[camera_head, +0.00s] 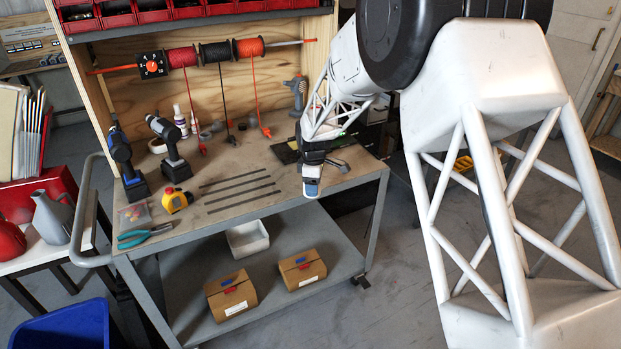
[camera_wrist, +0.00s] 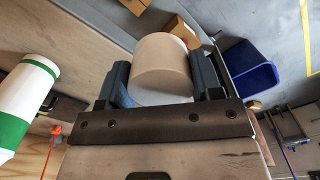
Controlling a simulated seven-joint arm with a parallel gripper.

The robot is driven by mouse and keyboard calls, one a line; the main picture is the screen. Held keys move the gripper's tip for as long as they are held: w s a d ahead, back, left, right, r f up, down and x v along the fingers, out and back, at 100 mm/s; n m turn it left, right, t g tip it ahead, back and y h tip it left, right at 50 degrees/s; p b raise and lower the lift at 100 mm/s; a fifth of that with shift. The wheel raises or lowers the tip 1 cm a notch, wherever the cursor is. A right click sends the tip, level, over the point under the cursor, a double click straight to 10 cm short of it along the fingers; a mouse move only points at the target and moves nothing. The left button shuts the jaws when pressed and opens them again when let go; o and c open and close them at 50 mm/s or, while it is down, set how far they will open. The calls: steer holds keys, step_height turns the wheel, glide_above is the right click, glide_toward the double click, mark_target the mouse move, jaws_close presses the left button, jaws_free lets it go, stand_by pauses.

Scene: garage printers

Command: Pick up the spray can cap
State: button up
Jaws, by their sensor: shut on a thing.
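The spray can cap (camera_wrist: 160,72) is a plain off-white cylinder. In the wrist view it sits between the two blue fingers of my gripper (camera_wrist: 163,88), which are shut on its sides. Its lower part is hidden behind the dark gripper body. In the head view my gripper (camera_head: 312,188) is at the right front of the workbench, pointing down near the edge. The cap cannot be made out clearly there.
The workbench (camera_head: 230,160) holds two drills (camera_head: 170,145) (camera_head: 122,160), a yellow tape measure (camera_head: 175,200), pliers (camera_head: 145,235) and dark strips. A white and green container (camera_wrist: 25,100) is close at the left in the wrist view. Boxes (camera_head: 230,295) sit on the lower shelf.

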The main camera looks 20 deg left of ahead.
steer(key=shift+s+d+r, duration=0.1)
steer(key=shift+s+d, duration=0.3)
steer(key=shift+s, duration=0.35)
steer(key=shift+s+d+r, duration=0.1)
steer(key=shift+s+d, duration=0.3)
steer(key=shift+s, duration=0.3)
